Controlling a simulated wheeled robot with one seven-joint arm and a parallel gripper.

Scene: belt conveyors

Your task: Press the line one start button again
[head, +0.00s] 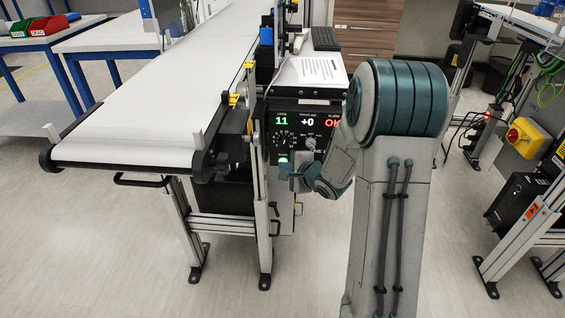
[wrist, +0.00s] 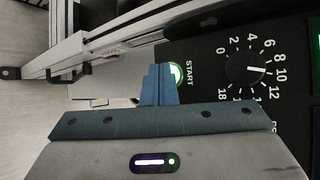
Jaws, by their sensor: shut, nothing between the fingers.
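The control panel (head: 271,117) of the line sits at the side of the white belt conveyor. Its display reads 11, +0 and a red OK, partly hidden by my arm. The green start button (head: 283,159) is lit at the panel's lower left. It also shows in the wrist view (wrist: 177,73), beside the word START. My gripper (wrist: 158,72) is shut and empty, with its fingertips at the left edge of the button. I cannot tell whether they touch it. In the head view my gripper (head: 290,172) is just below the button.
A numbered dial (wrist: 243,69) sits right of the button. The white conveyor belt (head: 150,110) is bare where visible. A paper sheet (head: 320,70) lies above the panel. A yellow switch box with a red knob (head: 525,137) is on the right. The floor in front is clear.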

